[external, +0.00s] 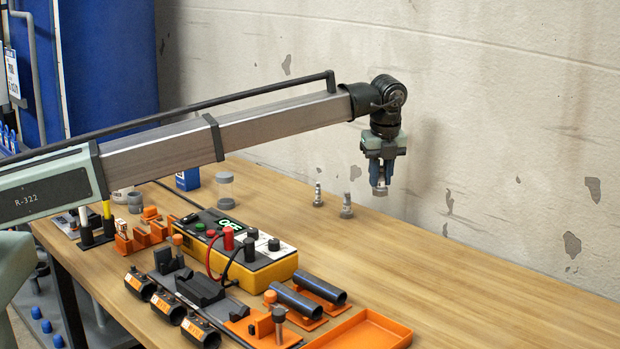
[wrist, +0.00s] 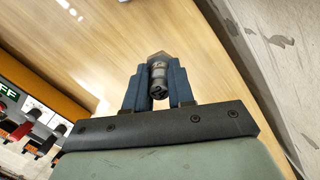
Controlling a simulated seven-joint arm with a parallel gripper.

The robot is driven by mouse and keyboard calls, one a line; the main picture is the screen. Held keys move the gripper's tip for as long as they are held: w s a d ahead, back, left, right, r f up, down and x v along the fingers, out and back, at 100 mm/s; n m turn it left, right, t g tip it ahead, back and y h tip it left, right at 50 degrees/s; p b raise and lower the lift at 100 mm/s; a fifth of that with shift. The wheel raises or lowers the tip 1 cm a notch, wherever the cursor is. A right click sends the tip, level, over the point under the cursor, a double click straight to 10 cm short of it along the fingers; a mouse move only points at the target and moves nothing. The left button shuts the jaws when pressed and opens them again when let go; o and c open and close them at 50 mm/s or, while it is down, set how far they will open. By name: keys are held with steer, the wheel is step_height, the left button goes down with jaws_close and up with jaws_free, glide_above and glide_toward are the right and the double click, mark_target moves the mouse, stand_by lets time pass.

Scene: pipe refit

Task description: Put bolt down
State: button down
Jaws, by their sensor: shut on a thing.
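My gripper (external: 379,172) hangs pointing down above the back part of the wooden table, near the wall. Its two blue fingers are shut on a grey metal bolt (external: 380,190). In the wrist view the bolt (wrist: 157,76) sits between the fingertips, with its wider hex head at the far end, away from the gripper. The bolt appears upright, head down, and looks clear of the table; the exact gap is hard to tell. Two similar bolts stand upright on the table to the left of my gripper, one nearer (external: 346,207) and one farther left (external: 318,195).
A yellow meter box (external: 262,268) with knobs and cables stands left of centre. Dark pipes (external: 293,300) and an orange tray (external: 367,328) lie at the front. A clear jar (external: 224,187) stands farther back. The table (external: 480,270) is bare to the right; the wall (external: 480,100) is close behind.

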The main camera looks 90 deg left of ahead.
steer(key=shift+w+a+m, duration=0.3)
steer(key=shift+w+m, duration=0.3)
steer(key=shift+w, duration=0.1)
steer(key=shift+m, duration=0.6)
steer(key=shift+w+f, duration=0.1)
steer(key=shift+f, duration=4.85)
steer(key=shift+f, duration=0.15)
steer(key=c, duration=1)
jaws_free()
steer(key=shift+o, duration=0.2)
steer(key=r, duration=0.4)
steer(key=d+r, duration=0.1)
steer(key=r, duration=0.7)
steer(key=shift+d+r, duration=0.1)
steer(key=shift+d, duration=0.3)
